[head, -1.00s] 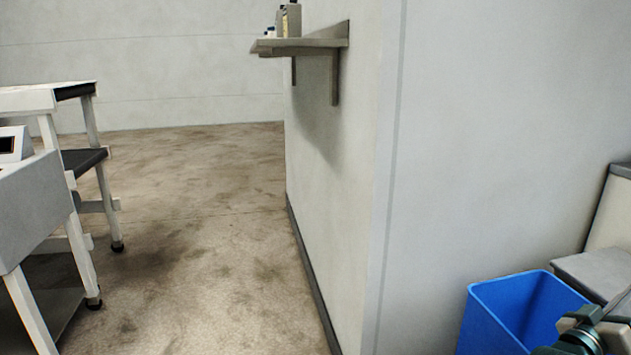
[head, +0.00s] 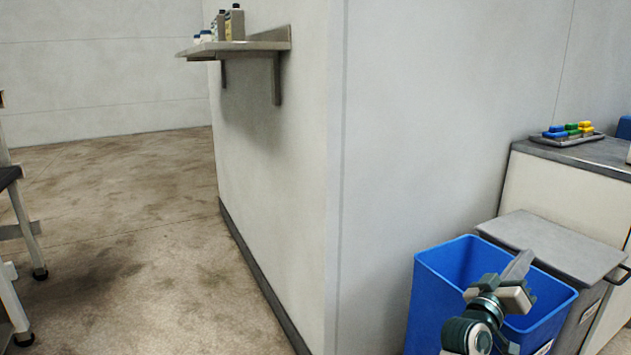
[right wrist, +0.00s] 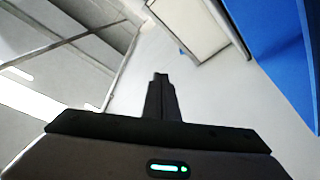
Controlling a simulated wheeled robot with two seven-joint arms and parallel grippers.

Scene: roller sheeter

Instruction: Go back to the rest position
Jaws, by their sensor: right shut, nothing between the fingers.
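My right gripper (head: 518,268) is at the lower right of the head view, in front of and over the near part of a blue bin. In the right wrist view its fingers (right wrist: 160,82) are together with nothing between them. My left gripper is not in view.
The blue bin (head: 425,290) stands by the wall corner, beside a grey-lidded box (head: 545,240). Behind is a counter (head: 600,150) with a tray (head: 570,140) of coloured items. A wall shelf (head: 235,48) holds bottles. Open floor (head: 130,250) lies left.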

